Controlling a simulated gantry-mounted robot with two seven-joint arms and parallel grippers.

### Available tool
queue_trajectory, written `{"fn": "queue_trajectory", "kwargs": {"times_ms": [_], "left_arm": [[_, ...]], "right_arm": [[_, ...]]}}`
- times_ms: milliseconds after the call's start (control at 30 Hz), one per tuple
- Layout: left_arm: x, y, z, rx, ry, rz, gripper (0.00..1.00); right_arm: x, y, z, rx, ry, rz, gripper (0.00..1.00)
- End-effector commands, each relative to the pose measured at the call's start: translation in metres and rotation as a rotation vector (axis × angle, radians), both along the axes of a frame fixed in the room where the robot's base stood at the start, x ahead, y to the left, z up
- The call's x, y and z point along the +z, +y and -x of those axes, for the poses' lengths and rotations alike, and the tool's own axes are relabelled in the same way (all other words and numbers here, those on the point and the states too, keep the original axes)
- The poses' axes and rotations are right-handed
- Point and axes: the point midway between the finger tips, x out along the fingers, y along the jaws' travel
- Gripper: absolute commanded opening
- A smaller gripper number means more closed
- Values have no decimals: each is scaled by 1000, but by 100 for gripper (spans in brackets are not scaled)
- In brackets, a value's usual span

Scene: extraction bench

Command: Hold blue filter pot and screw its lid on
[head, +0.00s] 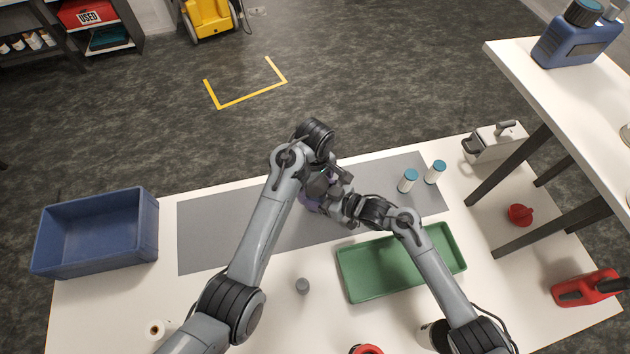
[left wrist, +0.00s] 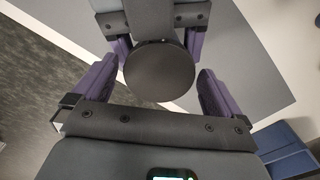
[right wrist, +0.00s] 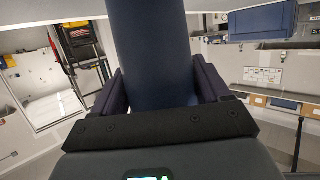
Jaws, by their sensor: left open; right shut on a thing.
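The blue filter pot (right wrist: 152,50) shows as a smooth dark-blue cylinder in the right wrist view. My right gripper (right wrist: 158,88) is shut on it, with a finger on each side. In the left wrist view a dark round disc (left wrist: 160,72), apparently the lid or the pot's end, faces the camera. My left gripper (left wrist: 153,90) is open, its purple fingers on either side of the disc with gaps. I cannot tell whether the lid is seated. In the head view both grippers meet over the grey mat (head: 225,225), and they hide the pot.
A green tray (head: 345,270) lies right of the grippers. Two blue-capped bottles (head: 407,181) stand on the mat's right. A small grey cylinder (head: 302,286) sits in front of the mat. A blue crate (head: 100,250) is at the left; a raised shelf (head: 510,65) is at the right.

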Motion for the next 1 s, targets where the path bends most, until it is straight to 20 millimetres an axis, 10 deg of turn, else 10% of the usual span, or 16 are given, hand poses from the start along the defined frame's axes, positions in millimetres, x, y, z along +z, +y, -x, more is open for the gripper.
{"fn": "queue_trajectory", "kwargs": {"times_ms": [1000], "left_arm": [[63,1,-2,155,-4,-4,100]], "right_arm": [[1,0,0,0,-2,-1,0]]}}
